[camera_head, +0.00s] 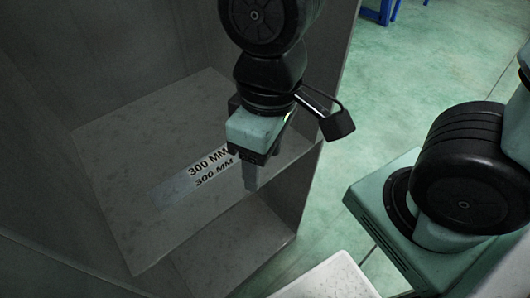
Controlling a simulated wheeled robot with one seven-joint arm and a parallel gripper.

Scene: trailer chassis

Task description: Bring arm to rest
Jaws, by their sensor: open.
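My gripper (252,180) hangs from the wrist of my arm at the upper middle of the head view, with its fingers pointing down. It is open, and no object shows between its fingers. It is in front of a grey shelf (120,165) that bears a "300 MM" label (208,163). Part of the shelf and label is hidden behind the gripper. I cannot tell how far the fingertips are from the shelf.
Grey walls (95,40) enclose the shelf at the back and left, and a grey side panel (320,120) stands close to the right of my gripper. A lower compartment (235,250) opens below the shelf. Green floor (420,80) lies to the right, with blue legs (378,12) at the top.

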